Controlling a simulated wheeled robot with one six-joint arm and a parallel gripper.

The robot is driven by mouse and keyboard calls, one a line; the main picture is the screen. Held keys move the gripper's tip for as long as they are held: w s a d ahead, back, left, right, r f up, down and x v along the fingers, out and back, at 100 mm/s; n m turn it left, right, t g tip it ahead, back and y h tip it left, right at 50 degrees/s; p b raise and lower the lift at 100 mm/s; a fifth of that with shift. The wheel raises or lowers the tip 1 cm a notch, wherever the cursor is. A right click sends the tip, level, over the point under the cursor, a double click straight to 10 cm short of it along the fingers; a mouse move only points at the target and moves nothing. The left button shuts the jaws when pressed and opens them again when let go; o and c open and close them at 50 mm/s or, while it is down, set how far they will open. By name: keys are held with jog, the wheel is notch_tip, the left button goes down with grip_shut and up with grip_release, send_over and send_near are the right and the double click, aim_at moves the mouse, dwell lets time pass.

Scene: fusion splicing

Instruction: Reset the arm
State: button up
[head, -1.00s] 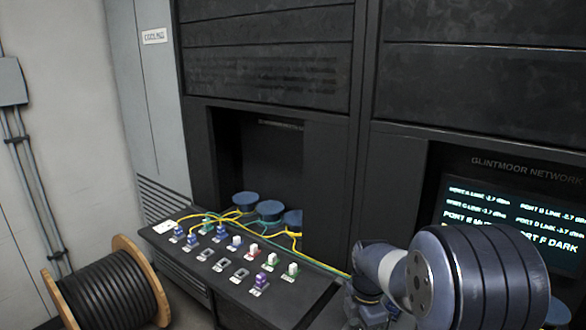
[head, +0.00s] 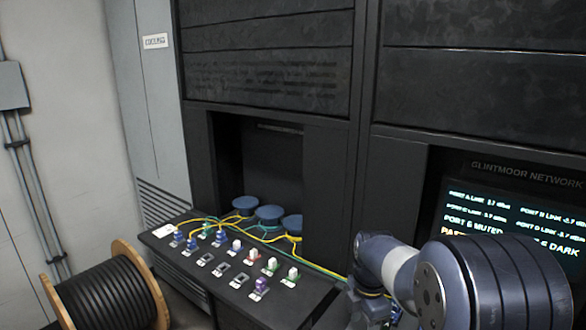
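My arm is folded at the lower right of the head view, in front of the right cabinet. Its large grey joint fills that corner. My gripper is not visible, so its state does not show. The splicing panel (head: 212,283) is a dark sloped board at the centre left. It carries several small blue, white, red, green and purple connectors, such as the purple connector (head: 261,284). Some sockets, such as the empty grey socket (head: 223,266), hold no connector. Yellow and teal fibres run along the panel's back edge to the right, behind my arm.
Several blue round spools (head: 269,213) stand in the recess behind the panel. A wooden reel of black cable (head: 105,291) stands at the lower left. A screen (head: 513,219) with port text is at the right, partly covered by my arm. Tall dark cabinets close off the back.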

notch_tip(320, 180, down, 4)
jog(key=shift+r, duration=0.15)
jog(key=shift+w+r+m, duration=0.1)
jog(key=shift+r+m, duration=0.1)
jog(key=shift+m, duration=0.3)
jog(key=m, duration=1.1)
jog(key=shift+p, duration=0.3)
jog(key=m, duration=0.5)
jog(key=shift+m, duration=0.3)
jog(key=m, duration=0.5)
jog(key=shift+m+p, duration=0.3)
jog(key=shift+p, duration=0.05)
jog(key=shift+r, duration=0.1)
